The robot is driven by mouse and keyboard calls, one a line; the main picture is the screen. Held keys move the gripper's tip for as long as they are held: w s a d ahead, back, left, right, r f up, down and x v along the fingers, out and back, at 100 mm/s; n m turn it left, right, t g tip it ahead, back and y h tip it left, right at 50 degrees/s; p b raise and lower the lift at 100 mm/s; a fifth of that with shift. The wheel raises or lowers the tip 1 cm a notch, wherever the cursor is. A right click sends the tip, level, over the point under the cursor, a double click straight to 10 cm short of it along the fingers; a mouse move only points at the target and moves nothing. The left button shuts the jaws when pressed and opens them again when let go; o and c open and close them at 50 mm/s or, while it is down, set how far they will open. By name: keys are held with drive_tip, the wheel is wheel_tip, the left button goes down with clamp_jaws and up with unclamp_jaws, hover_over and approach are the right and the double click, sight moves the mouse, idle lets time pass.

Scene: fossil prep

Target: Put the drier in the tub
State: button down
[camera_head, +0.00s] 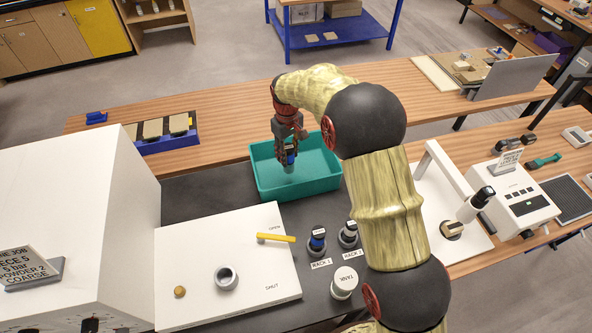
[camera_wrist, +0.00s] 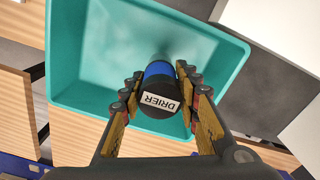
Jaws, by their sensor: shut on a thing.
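The drier (camera_wrist: 160,93) is a cylinder with a black cap labelled DRIER and a blue band. My gripper (camera_wrist: 160,85) is shut on it, with one finger on each side. The tub (camera_head: 316,184) is a teal open box on the dark mat; its floor and rim also show in the wrist view (camera_wrist: 225,75). In the head view my gripper (camera_head: 290,148) points down over the tub, and the drier (camera_head: 289,162) hangs below it, within the tub's outline. I cannot tell whether the drier touches the tub floor.
A white board (camera_head: 215,290) with a yellow handle (camera_head: 276,238) lies in front. Two rack holders (camera_head: 317,242) and a white tank (camera_head: 344,283) stand beside it. A large white box (camera_head: 75,215) is at left. A blue tray (camera_head: 168,143) with slabs sits behind.

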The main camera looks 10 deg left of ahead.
sight(288, 147)
wheel_tip(288, 147, down, 4)
drive_tip(key=shift+r, duration=0.2)
drive_tip(key=shift+f+p, duration=0.55)
drive_tip(key=shift+f, duration=1.4)
drive_tip(key=shift+f, duration=0.25)
drive_tip(key=c, duration=1.3)
unclamp_jaws()
drive_tip(key=shift+r, duration=0.2)
wheel_tip(288, 147, up, 12)
drive_tip(key=shift+r+b, duration=0.1)
drive_tip(key=shift+b, duration=0.9)
